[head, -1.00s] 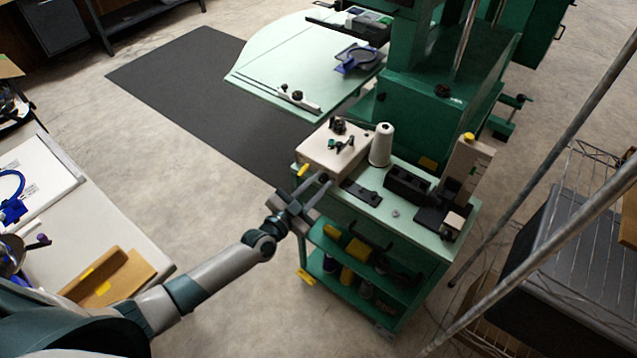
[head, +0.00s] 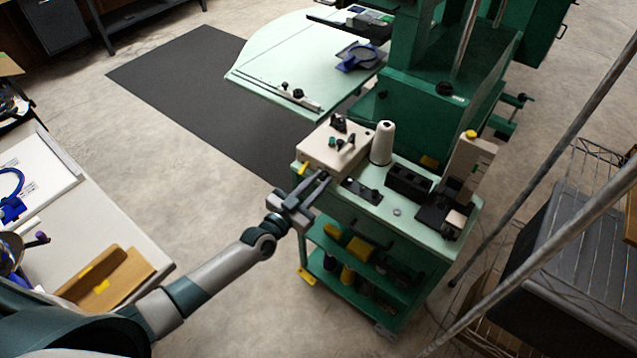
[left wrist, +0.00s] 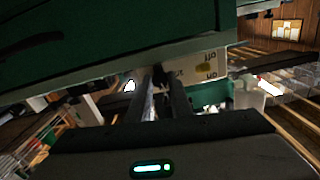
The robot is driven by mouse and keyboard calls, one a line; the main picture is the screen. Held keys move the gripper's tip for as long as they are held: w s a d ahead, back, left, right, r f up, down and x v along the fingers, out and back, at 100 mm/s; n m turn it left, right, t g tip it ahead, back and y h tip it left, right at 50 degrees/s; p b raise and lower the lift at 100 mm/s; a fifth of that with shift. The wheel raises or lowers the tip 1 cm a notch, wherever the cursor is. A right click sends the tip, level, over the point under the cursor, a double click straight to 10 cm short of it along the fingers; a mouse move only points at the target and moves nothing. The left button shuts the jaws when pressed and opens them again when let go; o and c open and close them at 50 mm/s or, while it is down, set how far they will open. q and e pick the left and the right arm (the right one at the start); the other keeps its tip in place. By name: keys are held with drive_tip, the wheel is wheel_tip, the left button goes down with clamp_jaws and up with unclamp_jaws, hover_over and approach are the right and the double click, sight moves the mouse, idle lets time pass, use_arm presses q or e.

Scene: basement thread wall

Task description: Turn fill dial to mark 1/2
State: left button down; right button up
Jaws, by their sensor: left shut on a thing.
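The fill dial seems to be the small dark knob (left wrist: 161,76) on the front face of a beige box (head: 325,158). The box sits on the left end of a green cart. My left gripper (head: 322,181) reaches in from the left, level with the box front. In the left wrist view its two fingers (left wrist: 163,88) are closed around the dark knob. The box face shows there with labels, partly hidden by the fingers and a green edge. I cannot read the dial's mark. In the head view the gripper hides the dial. My right gripper is not in view.
Small dark knobs (head: 340,142) stand on the box top. A white thread cone (head: 382,143), a black block (head: 408,183) and a beige device (head: 468,168) share the cart top (head: 372,212). A pale green table (head: 290,65) stands behind. Open floor lies left of the cart.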

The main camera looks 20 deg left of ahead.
use_arm(q)
drive_tip(key=n+b, duration=0.1)
drive_tip(key=n, duration=0.3)
drive_tip(key=shift+f+n, duration=0.1)
drive_tip(key=shift+n, duration=0.2)
drive_tip(key=shift+n+b, duration=0.5)
drive_tip(key=shift+n, duration=1.2)
drive_tip(key=c, duration=1.6)
unclamp_jaws()
drive_tip(key=shift+m, duration=0.3)
